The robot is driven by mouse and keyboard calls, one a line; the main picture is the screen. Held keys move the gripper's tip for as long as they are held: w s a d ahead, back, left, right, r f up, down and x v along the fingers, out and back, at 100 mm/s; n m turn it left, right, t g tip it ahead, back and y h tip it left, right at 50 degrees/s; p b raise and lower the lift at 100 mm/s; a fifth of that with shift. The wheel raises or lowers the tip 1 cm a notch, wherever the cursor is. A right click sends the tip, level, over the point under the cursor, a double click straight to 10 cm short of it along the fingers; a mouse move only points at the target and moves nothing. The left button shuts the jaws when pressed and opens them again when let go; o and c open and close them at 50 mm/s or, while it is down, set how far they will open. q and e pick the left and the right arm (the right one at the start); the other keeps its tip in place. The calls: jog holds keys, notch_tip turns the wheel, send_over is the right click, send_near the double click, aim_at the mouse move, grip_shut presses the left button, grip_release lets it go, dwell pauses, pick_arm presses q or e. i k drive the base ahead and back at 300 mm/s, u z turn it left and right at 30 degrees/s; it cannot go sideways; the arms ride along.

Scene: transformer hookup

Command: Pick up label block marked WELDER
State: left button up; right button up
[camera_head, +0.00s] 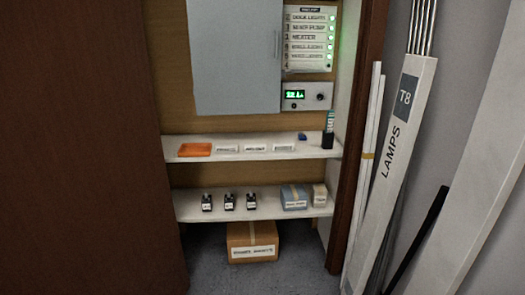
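Three small white label blocks lie in a row on the upper shelf: a left one (227,149), a middle one (255,149) and a right one (284,148). Each has dark lettering too small to read, so I cannot tell which is marked WELDER. They lie apart from each other on the upper shelf (220,157). Neither of my grippers is in view.
An orange item (195,150), a blue item (302,136) and a dark holder (327,139) flank the blocks. A grey panel door (237,60) and labelled panel (310,40) are above. Several black devices (229,203) and boxes (294,198) sit below. A brown door (80,150) borders the left.

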aim_at(257, 148)
jog(key=z, duration=0.45)
jog(key=i, duration=1.15)
jog(key=z, duration=0.15)
